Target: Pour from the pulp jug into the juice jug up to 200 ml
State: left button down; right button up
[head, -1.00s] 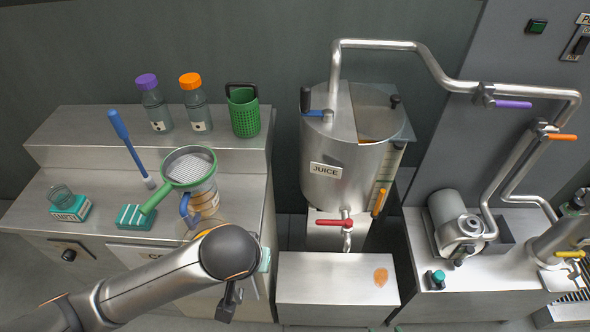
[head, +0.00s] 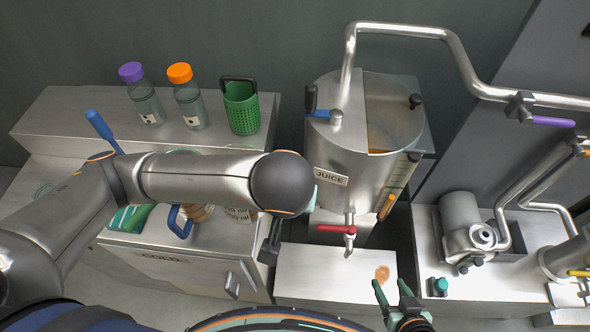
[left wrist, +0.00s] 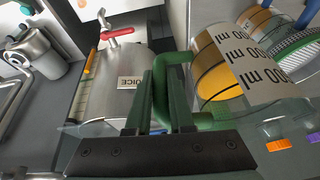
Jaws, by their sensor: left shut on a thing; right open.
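In the left wrist view my left gripper (left wrist: 162,75) is shut on the green handle of a clear measuring jug (left wrist: 215,70) with ml marks and yellow-orange contents. A second jug stands close beside it, with a blue handle (left wrist: 306,16); a pale mesh and green rim (left wrist: 292,48) show by it. In the head view the blue-handled jug (head: 203,213) stands on the left counter, partly behind my left arm. My left fingers and the held jug are mostly hidden there. The pour and the fill level cannot be read. My right gripper (head: 397,292) is open and empty at the bottom.
The steel JUICE tank (head: 345,150) with a red tap (head: 337,229) stands right of the counter. A low steel block (head: 320,275) with an orange stain is below it. Two capped bottles (head: 188,102) and a green basket (head: 241,108) stand on the back shelf.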

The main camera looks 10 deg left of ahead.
pick_arm(q)
jog(key=shift+w, duration=0.25)
jog(key=shift+s+a+r+h, duration=0.1)
jog(key=shift+s+r+h, duration=0.05)
jog(key=shift+r+h, duration=0.3)
jog(key=shift+a+r+h, duration=0.35)
jog(key=shift+r+h, duration=0.1)
jog(key=shift+r, duration=0.3)
jog(key=shift+f, duration=0.1)
jog(key=shift+d, duration=0.1)
